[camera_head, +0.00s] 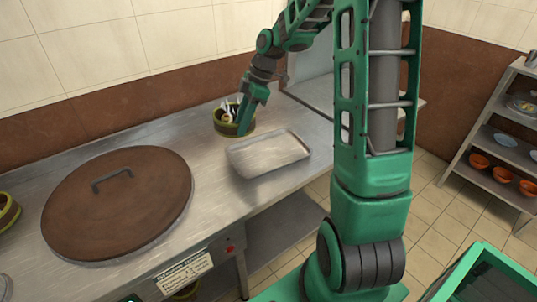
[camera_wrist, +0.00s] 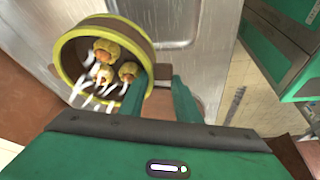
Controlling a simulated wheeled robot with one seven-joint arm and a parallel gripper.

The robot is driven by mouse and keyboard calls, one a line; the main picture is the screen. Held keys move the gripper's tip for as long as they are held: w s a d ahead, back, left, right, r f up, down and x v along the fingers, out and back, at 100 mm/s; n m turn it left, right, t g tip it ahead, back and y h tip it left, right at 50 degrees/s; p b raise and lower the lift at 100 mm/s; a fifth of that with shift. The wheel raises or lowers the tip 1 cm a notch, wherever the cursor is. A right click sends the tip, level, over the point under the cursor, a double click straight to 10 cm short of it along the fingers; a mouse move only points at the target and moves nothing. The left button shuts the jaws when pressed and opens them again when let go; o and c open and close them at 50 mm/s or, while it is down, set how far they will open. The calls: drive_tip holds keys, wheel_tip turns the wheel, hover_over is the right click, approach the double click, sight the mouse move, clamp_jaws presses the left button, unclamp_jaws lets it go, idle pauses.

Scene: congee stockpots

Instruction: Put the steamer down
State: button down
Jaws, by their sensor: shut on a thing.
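In the wrist view the steamer (camera_wrist: 140,38) shows open side up, with several yellowish dumplings on white slats inside. My gripper (camera_head: 244,122) is shut on the steamer's right wall. In the wrist view one finger of my gripper (camera_wrist: 160,88) is inside the steamer and the other outside. I cannot tell whether the steamer's base touches the counter.
A steel tray (camera_head: 268,153) lies on the counter just right of the steamer. A large brown lid (camera_head: 120,215) with a handle covers the left part. Another round container (camera_head: 7,212) is at the left edge. Shelves with orange bowls (camera_head: 502,175) stand at right.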

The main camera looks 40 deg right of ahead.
drive_tip(key=shift+s+d, duration=0.2)
drive_tip(key=shift+s, duration=0.05)
drive_tip(key=shift+n, duration=0.3)
drive_tip(key=shift+s+d+f, duration=1.25)
drive_tip(key=shift+d+f, duration=0.25)
drive_tip(key=shift+f, duration=0.3)
drive_tip(key=shift+s+d+f, duration=1.2)
drive_tip(key=shift+d+f, duration=0.3)
drive_tip(key=shift+f, duration=0.35)
drive_tip(key=shift+s+d+f, duration=1.25)
drive_tip(key=shift+d+f, duration=0.25)
drive_tip(key=shift+f, duration=0.3)
drive_tip(key=c, duration=1.3)
unclamp_jaws()
drive_tip(key=shift+c, duration=0.2)
drive_tip(key=w+v, duration=0.1)
drive_tip(key=v, duration=1)
drive_tip(key=s+a+r+m+h, duration=0.1)
drive_tip(key=s+a+m, duration=0.1)
drive_tip(key=s+m, duration=0.5)
drive_tip(key=s+a+r+m+g+h, duration=0.1)
drive_tip(key=s+a+r+m, duration=0.1)
drive_tip(key=s+m, duration=0.5)
drive_tip(key=s+a+r+m+h, duration=0.2)
drive_tip(key=s+a+m, duration=0.2)
drive_tip(key=s+m, duration=0.3)
drive_tip(key=s, duration=0.5)
